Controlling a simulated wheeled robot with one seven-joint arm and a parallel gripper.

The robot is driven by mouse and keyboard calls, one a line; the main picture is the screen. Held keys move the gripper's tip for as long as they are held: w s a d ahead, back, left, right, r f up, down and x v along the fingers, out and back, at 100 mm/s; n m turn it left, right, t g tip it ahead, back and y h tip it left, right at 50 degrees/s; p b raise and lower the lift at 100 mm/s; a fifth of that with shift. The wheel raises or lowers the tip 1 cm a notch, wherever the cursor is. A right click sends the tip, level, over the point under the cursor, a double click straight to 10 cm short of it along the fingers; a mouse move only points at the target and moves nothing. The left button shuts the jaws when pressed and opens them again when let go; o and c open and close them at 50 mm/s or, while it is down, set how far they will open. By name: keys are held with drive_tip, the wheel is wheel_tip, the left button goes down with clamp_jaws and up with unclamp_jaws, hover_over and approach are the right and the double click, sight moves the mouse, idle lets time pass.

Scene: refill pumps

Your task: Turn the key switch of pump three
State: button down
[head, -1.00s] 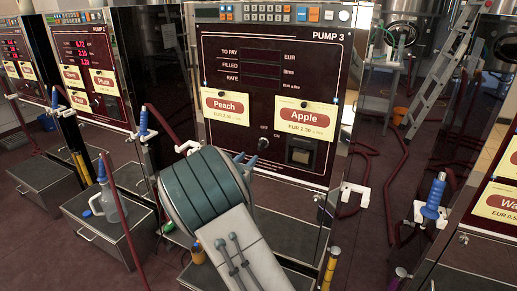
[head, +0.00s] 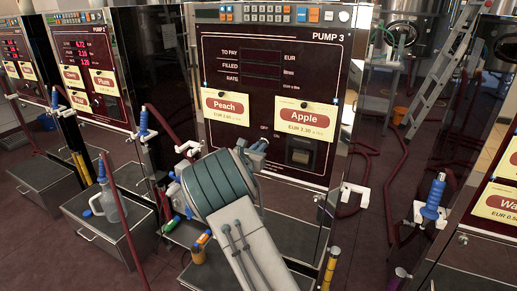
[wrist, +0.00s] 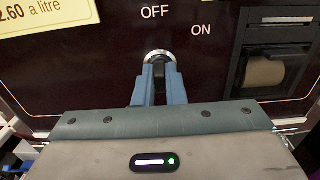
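Pump 3 (head: 275,100) stands before me, with a dark red front panel and blank displays. Its key switch (wrist: 158,54) shows in the wrist view as a round metal collar below the OFF label and left of the ON label. My gripper (wrist: 160,72) has its two blue fingers at the collar, one on each side of its middle, with a narrow dark gap between them. The key itself is hidden by the fingers, and I cannot tell whether they grip it. In the head view my gripper (head: 252,146) covers the switch.
Peach (head: 226,106) and Apple (head: 305,118) price cards hang above the switch. A printer slot (head: 300,153) is just to its right. Pump 2 (head: 90,60) stands at left.

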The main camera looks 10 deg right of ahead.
drive_tip(key=shift+f+m+b, duration=0.15)
drive_tip(key=shift+m+b, duration=0.15)
drive_tip(key=shift+b, duration=0.35)
drive_tip(key=m+b, duration=1.1)
drive_tip(key=b, duration=0.9)
drive_tip(key=shift+s+d, duration=0.1)
drive_tip(key=shift+m, duration=0.3)
drive_tip(key=c, duration=1.5)
unclamp_jaws()
